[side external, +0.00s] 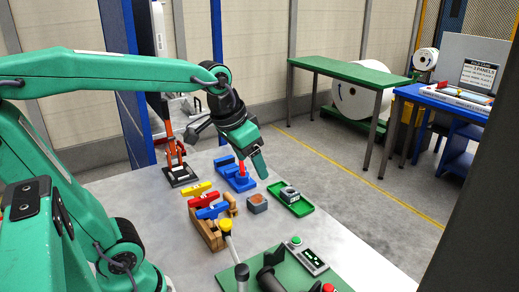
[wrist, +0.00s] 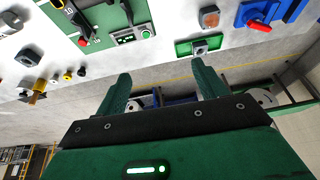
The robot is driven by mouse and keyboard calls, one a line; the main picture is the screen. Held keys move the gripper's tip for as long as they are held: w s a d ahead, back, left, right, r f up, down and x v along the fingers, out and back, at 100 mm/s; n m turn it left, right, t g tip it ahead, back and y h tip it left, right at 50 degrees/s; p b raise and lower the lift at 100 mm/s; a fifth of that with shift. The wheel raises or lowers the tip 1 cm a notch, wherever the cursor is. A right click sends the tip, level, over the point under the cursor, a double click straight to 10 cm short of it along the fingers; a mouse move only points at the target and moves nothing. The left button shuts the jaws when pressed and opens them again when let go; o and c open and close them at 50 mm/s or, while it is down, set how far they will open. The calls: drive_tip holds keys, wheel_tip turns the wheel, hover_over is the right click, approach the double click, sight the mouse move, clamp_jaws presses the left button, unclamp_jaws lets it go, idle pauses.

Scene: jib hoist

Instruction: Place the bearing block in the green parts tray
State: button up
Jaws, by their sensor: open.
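The bearing block (side external: 289,194), a small grey block with a darker top, sits in the green parts tray (side external: 303,209) on the right side of the grey table. In the wrist view the block (wrist: 200,48) is again within the tray (wrist: 183,50), beyond the right fingertip. My gripper (side external: 261,170) is above the table, up and to the left of the tray, apart from the block. In the wrist view its fingers (wrist: 161,74) are spread with nothing between them.
A blue fixture with a red part (side external: 238,176) stands below and left of my gripper. A grey-and-orange box (side external: 257,203) lies left of the tray. A wooden holder (side external: 207,230) with coloured pieces is further left. A control box (side external: 305,256) stands in front.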

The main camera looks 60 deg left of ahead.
drive_tip(key=s+d+f+t, duration=0.1)
drive_tip(key=s+d+f, duration=0.1)
drive_tip(key=s, duration=0.5)
drive_tip(key=shift+s+f, duration=0.3)
drive_tip(key=shift+f, duration=0.1)
idle(0.8)
